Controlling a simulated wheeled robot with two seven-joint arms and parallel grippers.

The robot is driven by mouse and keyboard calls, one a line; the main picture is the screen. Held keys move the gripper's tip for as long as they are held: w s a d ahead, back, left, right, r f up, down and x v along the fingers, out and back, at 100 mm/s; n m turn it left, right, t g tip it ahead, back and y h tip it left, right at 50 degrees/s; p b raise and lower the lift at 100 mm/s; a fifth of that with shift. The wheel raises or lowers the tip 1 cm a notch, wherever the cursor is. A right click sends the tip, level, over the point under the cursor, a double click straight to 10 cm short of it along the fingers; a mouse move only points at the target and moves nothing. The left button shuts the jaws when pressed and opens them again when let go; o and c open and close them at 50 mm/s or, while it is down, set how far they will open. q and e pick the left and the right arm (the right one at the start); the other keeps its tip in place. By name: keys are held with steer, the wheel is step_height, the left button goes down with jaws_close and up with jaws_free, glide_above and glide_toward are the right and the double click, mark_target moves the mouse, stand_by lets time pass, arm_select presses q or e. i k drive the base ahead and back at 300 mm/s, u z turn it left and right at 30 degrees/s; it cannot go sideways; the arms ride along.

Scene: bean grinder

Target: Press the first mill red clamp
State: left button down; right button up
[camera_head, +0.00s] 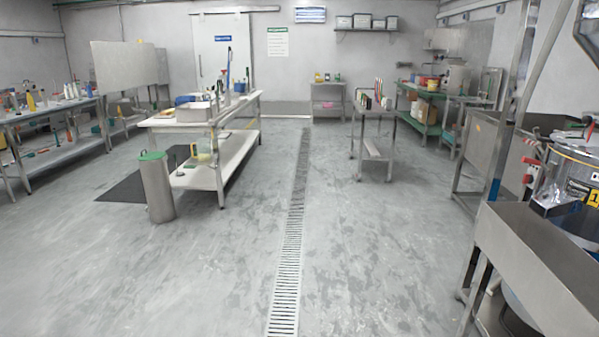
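A round metal mill (565,180) with a yellow label reading 1 stands at the right edge, partly cut off by the picture. Small red parts (530,161) show at its left side, one above the other; they look like a clamp, but they are too small to tell their exact state. Neither of my grippers is in view.
A steel bench or chute (540,265) stands in front of the mill at the lower right. A white worktable (243,103) and a steel bin with a green lid (157,190) are left of centre. A small steel table (374,112) stands further back. The floor along the drain grate (292,235) is clear.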

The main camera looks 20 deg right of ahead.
mark_target(524, 159)
steer(key=z, duration=0.4)
steer(key=i, duration=1.8)
steer(key=z, duration=1.95)
steer(key=i, duration=0.8)
steer(key=z, duration=0.65)
